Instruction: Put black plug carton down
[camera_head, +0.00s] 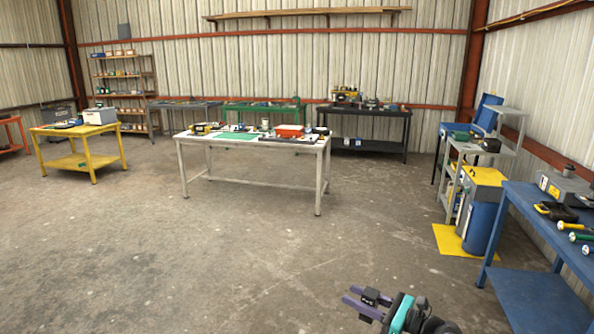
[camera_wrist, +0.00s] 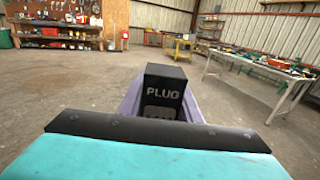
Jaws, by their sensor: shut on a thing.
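The black plug carton (camera_wrist: 165,91), a small dark box with the word PLUG on its face, stands between the two purple fingers of my gripper (camera_wrist: 162,105) in the wrist view. The fingers are shut on it. The carton's lower part is hidden by my gripper.
A white table (camera_head: 250,175) with tools and a green mat stands mid-room. A blue bench (camera_head: 520,205) is close on the right, by a yellow-and-blue bin (camera_head: 480,210). A yellow table (camera_head: 75,130) stands at left. Open concrete floor (camera_head: 200,260) lies in front.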

